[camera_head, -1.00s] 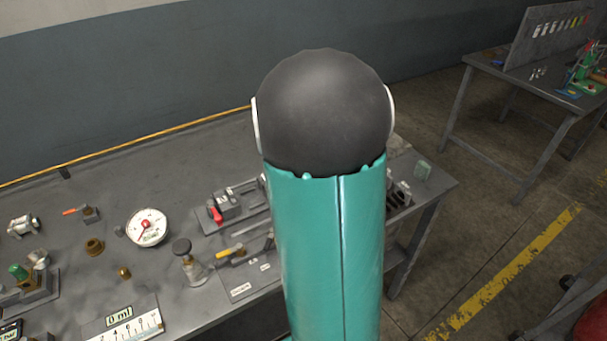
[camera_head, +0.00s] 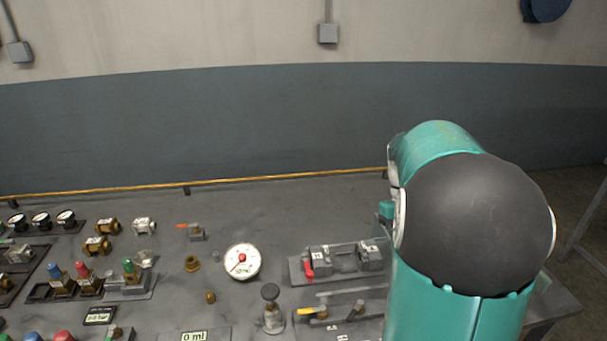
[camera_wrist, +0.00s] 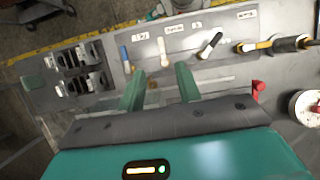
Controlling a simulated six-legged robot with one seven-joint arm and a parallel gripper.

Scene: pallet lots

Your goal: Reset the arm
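My arm (camera_head: 470,225), teal with a dark round joint, stands at the right of the head view, in front of the bench's right end. My gripper is hidden in the head view. In the wrist view my gripper (camera_wrist: 159,80) shows two teal fingers spread apart above the bench, with nothing between them. Past the fingertips lies a panel with several small levers (camera_wrist: 170,48) and white labels.
The grey bench (camera_head: 330,205) carries a round white gauge (camera_head: 242,261), a red-handled valve block (camera_head: 340,258), a black-knobbed valve (camera_head: 272,308) and several brass fittings. A yellow rail (camera_head: 130,188) runs along its back edge. A wall stands behind.

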